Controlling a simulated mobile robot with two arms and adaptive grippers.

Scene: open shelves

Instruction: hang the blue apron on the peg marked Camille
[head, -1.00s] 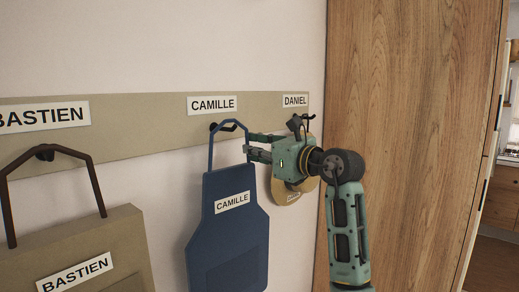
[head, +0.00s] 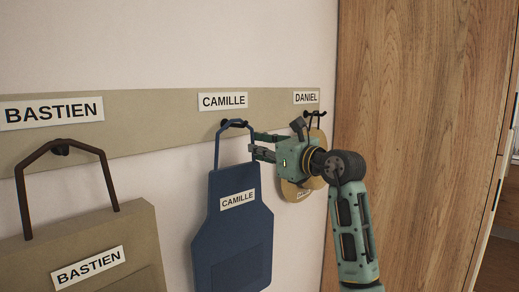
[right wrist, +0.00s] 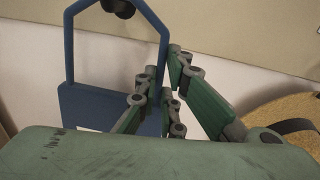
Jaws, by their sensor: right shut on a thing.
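The blue apron (head: 232,240) hangs upright against the wall, with a CAMILLE label on its front. Its neck loop (head: 217,150) is at the dark peg (head: 224,123) below the CAMILLE sign (head: 223,101). The loop seems to be around the peg; whether it rests on it I cannot tell. My right gripper (head: 254,147) is shut on the right side of the loop. In the right wrist view, the fingers (right wrist: 155,95) are at that side of the loop (right wrist: 163,50), and the peg (right wrist: 118,7) shows within its top. My left gripper is not in view.
A beige apron (head: 95,240) labelled BASTIEN hangs at the left under its sign. A round tan item (head: 291,193) hangs behind my right gripper from the DANIEL peg (head: 314,113). A tall wooden panel (head: 420,90) stands close at the right.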

